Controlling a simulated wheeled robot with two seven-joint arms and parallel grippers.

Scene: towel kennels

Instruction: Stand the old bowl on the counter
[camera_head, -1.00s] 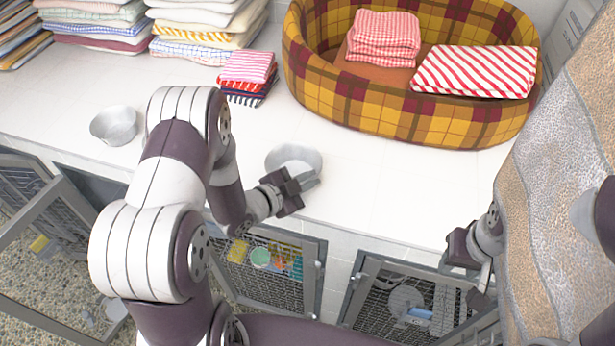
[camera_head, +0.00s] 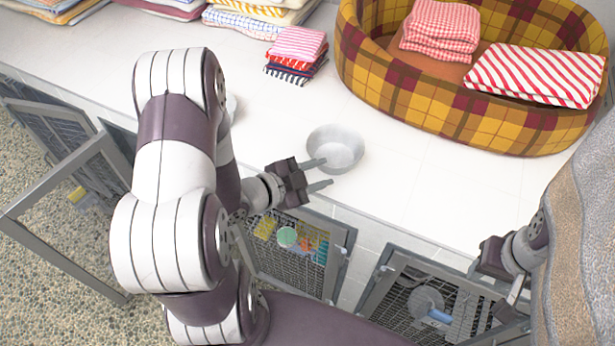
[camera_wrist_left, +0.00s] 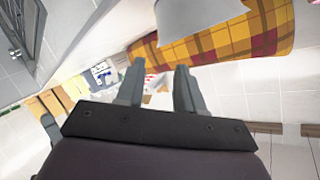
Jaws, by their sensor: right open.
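A grey metal bowl (camera_head: 338,150) stands upright on the white counter (camera_head: 400,200) near its front edge. My left gripper (camera_head: 322,174) is open, its two fingers apart at the front-left side of this bowl. I cannot tell whether a finger touches it. In the left wrist view the fingers (camera_wrist_left: 160,85) are apart with nothing between them, and a pale grey shape, likely the bowl (camera_wrist_left: 198,18), shows beyond. A sliver of a second bowl (camera_head: 232,107) shows behind my left arm. My right gripper (camera_head: 503,283) is at the lower right, partly hidden.
A plaid pet bed (camera_head: 450,105) holding folded towels stands at the back right. Small folded towels (camera_head: 297,50) lie left of it, with larger stacks behind. The counter right of the bowl is clear.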

